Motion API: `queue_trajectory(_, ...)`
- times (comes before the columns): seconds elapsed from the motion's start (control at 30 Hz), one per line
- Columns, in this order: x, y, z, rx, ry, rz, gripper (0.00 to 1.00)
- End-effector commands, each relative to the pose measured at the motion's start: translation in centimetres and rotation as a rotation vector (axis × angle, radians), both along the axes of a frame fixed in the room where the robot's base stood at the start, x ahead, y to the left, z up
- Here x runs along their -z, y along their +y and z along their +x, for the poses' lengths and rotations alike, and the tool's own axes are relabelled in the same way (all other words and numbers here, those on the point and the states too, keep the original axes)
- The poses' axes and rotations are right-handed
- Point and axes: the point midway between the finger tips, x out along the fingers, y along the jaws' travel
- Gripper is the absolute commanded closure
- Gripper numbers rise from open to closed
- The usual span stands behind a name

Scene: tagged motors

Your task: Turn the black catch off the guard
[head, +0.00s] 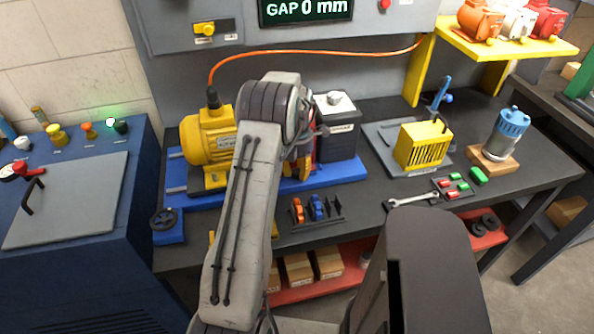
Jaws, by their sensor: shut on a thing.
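My gripper (303,138) is partly hidden behind my own forearm and wrist, between the yellow motor (208,140) and the dark grey unit (337,127). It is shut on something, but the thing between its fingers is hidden. A bit of orange and yellow (304,166) shows just below it. A yellow slatted guard (422,147) stands on a grey plate (381,136) to the right, well apart from my gripper. A thin black upright part (438,121) shows at its top; I cannot tell if it is the black catch.
A blue base (329,174) carries the motor and dark unit. An orange cable (300,52) arches above. In front are a small rack (333,214) with orange and blue pieces and a wrench (413,198). A blue-topped cylinder (508,132) stands right. The display reads GAP 0 mm.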

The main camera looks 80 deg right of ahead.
Motion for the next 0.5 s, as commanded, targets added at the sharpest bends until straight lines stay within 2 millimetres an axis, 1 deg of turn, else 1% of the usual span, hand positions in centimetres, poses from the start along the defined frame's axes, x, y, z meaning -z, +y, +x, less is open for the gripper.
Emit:
queue_trajectory(0.03, 0.26, 0.19, -0.02, 0.001, 0.0, 0.008, 1.0)
queue_trajectory(0.2, 0.27, 0.2, -0.02, 0.002, 0.0, 0.008, 1.0)
queue_trajectory(0.23, 0.27, 0.2, -0.02, 0.002, 0.0, 0.008, 0.68)
queue_trajectory(0.5, 0.13, 0.11, -0.01, 0.002, -0.001, 0.004, 0.44)
